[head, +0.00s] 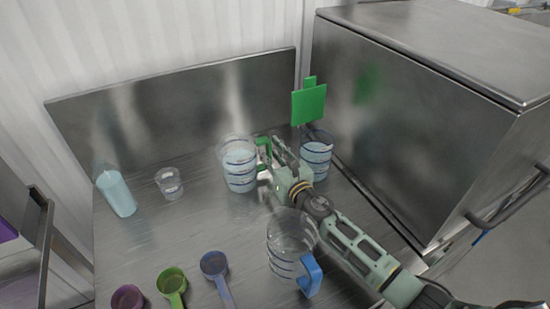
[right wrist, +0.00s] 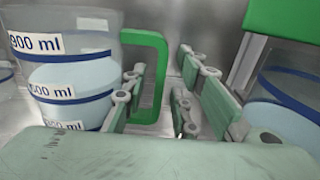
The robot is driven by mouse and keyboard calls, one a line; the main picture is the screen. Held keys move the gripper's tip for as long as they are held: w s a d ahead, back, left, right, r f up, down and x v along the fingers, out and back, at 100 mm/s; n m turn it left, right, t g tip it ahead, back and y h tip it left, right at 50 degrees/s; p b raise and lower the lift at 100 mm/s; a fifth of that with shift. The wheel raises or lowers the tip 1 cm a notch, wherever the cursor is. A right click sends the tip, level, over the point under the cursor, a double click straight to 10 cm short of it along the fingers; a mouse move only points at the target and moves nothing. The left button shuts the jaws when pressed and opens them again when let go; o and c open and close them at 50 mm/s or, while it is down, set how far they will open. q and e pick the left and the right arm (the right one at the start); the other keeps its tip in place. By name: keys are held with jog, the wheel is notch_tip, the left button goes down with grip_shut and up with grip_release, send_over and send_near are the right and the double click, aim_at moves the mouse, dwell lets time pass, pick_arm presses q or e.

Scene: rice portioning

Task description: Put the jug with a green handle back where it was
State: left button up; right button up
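The jug with a green handle (head: 240,172) stands upright on the steel table, part filled with pale liquid. In the right wrist view its clear, marked body (right wrist: 72,75) is at the left and its green handle (right wrist: 157,75) is near the middle. My right gripper (head: 272,158) is at the handle; in the right wrist view its fingers (right wrist: 165,100) are apart, with the handle's upright bar between them. A gap shows between the bar and the right finger. My left gripper is not in view.
Another part-filled jug (head: 317,153) stands close on the right, below a green square piece (head: 309,103). A blue-handled empty jug (head: 288,238) stands in front, beside my arm. A bottle (head: 117,194), small cup (head: 169,184) and several scoops (head: 171,281) are left. A steel cabinet (head: 420,110) bounds the right.

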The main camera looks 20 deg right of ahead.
jog(key=shift+s+d, duration=0.1)
jog(key=shift+s, duration=0.2)
jog(key=s, duration=0.3)
jog(key=s+d, duration=0.1)
jog(key=s, duration=0.3)
jog(key=s+d+b, duration=0.1)
jog(key=s, duration=0.2)
jog(key=shift+s, duration=0.15)
jog(key=shift+s+d+r, duration=0.1)
jog(key=shift+s+r, duration=0.05)
jog(key=shift+s, duration=0.3)
